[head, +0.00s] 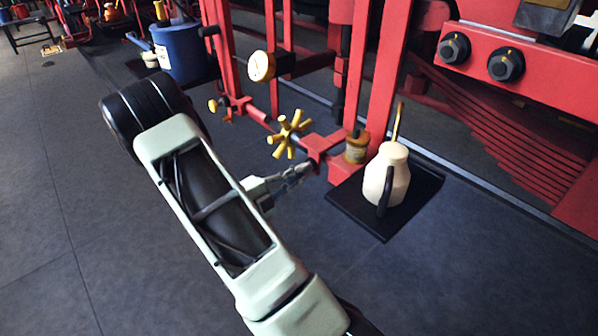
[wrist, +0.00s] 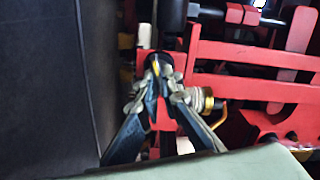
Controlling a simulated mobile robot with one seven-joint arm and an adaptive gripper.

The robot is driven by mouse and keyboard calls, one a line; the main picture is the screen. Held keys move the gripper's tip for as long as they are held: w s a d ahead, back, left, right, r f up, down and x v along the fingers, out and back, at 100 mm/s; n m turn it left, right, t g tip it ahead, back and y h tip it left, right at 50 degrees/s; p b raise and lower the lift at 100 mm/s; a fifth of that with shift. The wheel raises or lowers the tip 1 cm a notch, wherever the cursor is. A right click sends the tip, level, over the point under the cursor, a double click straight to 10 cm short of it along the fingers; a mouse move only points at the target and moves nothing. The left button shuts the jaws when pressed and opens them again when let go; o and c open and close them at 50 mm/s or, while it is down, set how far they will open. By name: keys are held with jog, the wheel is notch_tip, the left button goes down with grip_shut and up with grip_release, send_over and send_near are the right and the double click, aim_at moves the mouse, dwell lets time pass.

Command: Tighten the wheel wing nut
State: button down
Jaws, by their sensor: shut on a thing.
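My gripper (head: 298,174) reaches in low at the red frame, just below and right of the yellow star-shaped handwheel (head: 290,133). In the wrist view its two fingers (wrist: 158,78) come together on a small dark part with a yellow edge, at the end of a red bar. This looks like the wheel wing nut (wrist: 155,68); the fingertips hide most of it, so I cannot tell its angle. In the head view the wing nut is too small and covered to make out.
A cream oil can (head: 388,178) stands on a black mat (head: 425,195) to the right. A brass cup (head: 357,148) sits on the red frame close by. A round gauge (head: 261,66) and blue bucket (head: 185,50) are further back.

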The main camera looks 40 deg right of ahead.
jog(key=m, duration=1.4)
jog(key=m+b, duration=0.1)
jog(key=m, duration=0.7)
jog(key=shift+w+f, duration=0.15)
jog(key=shift+f, duration=0.2)
jog(key=c, duration=2.1)
grip_release()
jog(key=a, duration=0.8)
jog(key=s+a, duration=0.1)
jog(key=a, duration=0.3)
